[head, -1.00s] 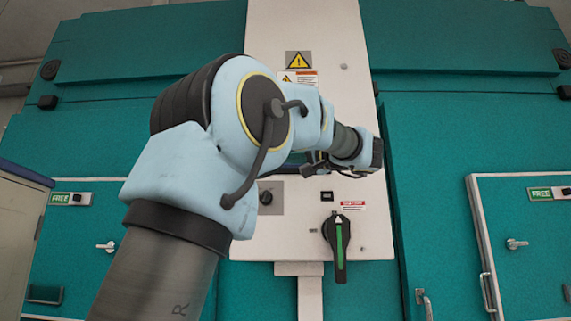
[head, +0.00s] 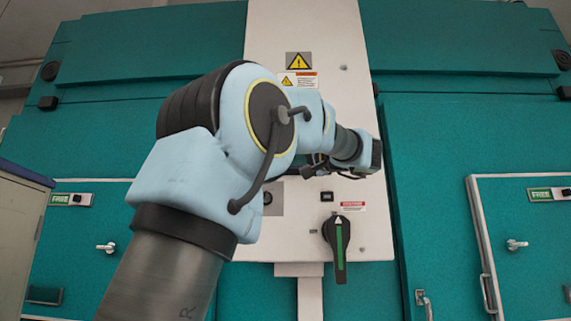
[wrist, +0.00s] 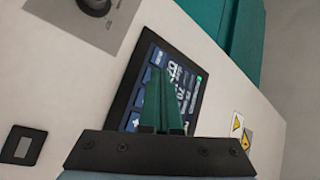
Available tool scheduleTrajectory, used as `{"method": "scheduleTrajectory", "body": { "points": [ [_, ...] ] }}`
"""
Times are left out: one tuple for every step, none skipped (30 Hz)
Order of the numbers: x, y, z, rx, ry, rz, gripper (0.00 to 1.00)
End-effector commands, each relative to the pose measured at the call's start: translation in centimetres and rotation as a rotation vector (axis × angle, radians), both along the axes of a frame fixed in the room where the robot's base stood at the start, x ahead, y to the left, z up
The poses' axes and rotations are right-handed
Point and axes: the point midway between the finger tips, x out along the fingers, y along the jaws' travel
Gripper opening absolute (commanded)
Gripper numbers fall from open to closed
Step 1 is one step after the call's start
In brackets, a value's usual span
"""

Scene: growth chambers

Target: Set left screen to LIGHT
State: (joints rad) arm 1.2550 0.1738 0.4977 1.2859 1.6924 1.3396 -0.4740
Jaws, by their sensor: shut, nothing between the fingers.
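A dark-framed screen (wrist: 191,87) with white characters and blue tiles shows in the wrist view, set in a pale panel. It appears tilted in that view. I cannot tell from these frames whether it is the left screen, and its text is too small to read. My gripper (wrist: 163,78) is shut and empty, its green fingers pointing at the screen and covering part of its middle. I cannot tell whether the fingertips touch the glass. In the head view my arm hides the screen and the fingers.
The pale panel (head: 290,235) carries a black rotary switch with a green stripe (head: 338,248), a small black square (head: 327,197) and warning labels (head: 299,61). Teal chamber doors stand on both sides, with a door handle (head: 517,245) at the right and a cabinet (head: 22,240) at the left.

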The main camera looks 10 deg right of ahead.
Motion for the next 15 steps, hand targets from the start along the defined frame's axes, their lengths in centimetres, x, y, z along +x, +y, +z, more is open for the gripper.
{"method": "scheduleTrajectory", "body": {
  "points": [
    [0.0, 0.0, 0.0, 0.0, 0.0, 0.0, 0.0],
    [0.0, 0.0, 0.0, 0.0, 0.0, 0.0, 0.0],
    [0.0, 0.0, 0.0, 0.0, 0.0, 0.0, 0.0],
    [0.0, 0.0, 0.0, 0.0, 0.0, 0.0, 0.0],
    [-0.1, 0.0, -0.1, 0.0, 0.0, 0.0, 0.0],
    [-0.1, 0.0, -0.1, 0.0, 0.0, -0.001, 0.0],
    [-0.2, 0.0, -0.1, 0.0, 0.0, -0.001, 0.0],
    [-0.3, 0.0, -0.2, -0.001, 0.0, -0.002, 0.0],
    [-0.5, 0.0, -0.2, -0.001, 0.0, -0.002, 0.0],
    [-0.6, 0.1, -0.3, -0.001, 0.0, -0.002, 0.0],
    [-0.7, 0.1, -0.3, -0.002, -0.001, -0.002, 0.0],
    [-0.9, 0.1, -0.3, -0.002, -0.001, -0.002, 0.0],
    [-1.1, 0.1, -0.3, -0.002, -0.001, -0.002, 0.0],
    [-1.2, 0.2, -0.3, -0.001, 0.0, -0.002, 0.0],
    [-1.3, 0.2, -0.2, 0.0, -0.001, -0.001, 0.0]
  ]
}}
